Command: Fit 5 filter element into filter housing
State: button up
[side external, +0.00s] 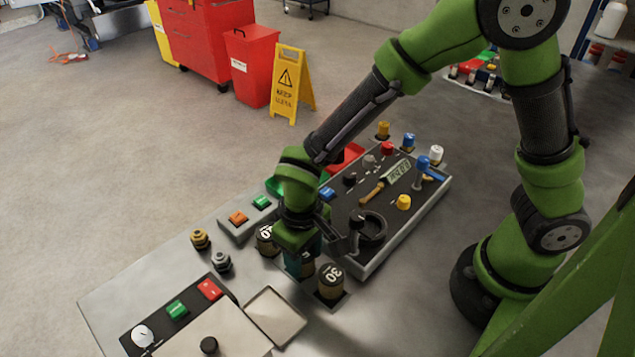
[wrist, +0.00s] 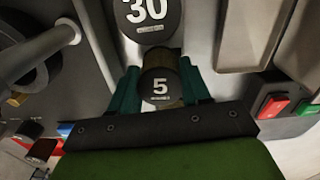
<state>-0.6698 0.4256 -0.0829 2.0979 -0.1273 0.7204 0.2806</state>
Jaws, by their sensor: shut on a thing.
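The 5 filter element (wrist: 161,88) has a black round cap marked "5" and shows between my gripper's teal fingers in the wrist view. My gripper (wrist: 160,92) is shut on it, with one finger on each side. In the side view my gripper (side external: 300,262) points down at the bench panel, between the cylinder marked "30" (side external: 331,280) and another black-capped cylinder (side external: 266,240). The 30 cylinder also shows just above the 5 in the wrist view (wrist: 148,14). The lower end of the 5 element is hidden, and I cannot tell whether it sits in a housing.
A raised dark panel (side external: 358,262) with knobs, levers and a black wheel stands close on the right. A shallow square tray (side external: 275,314) is in front.

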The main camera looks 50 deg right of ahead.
notch_tip(320, 180, up, 17)
jog(key=s+d, duration=0.5)
jog(key=d, duration=0.8)
jog(key=shift+a+f, duration=0.2)
jog(key=shift+f, duration=2.25)
jog(key=shift+a+f, duration=0.2)
jog(key=shift+f, duration=2.2)
jog(key=shift+f, duration=1.3)
jog(key=o, duration=1.1)
jog(key=shift+s+a, duration=0.1)
jog(key=shift+c, duration=0.7)
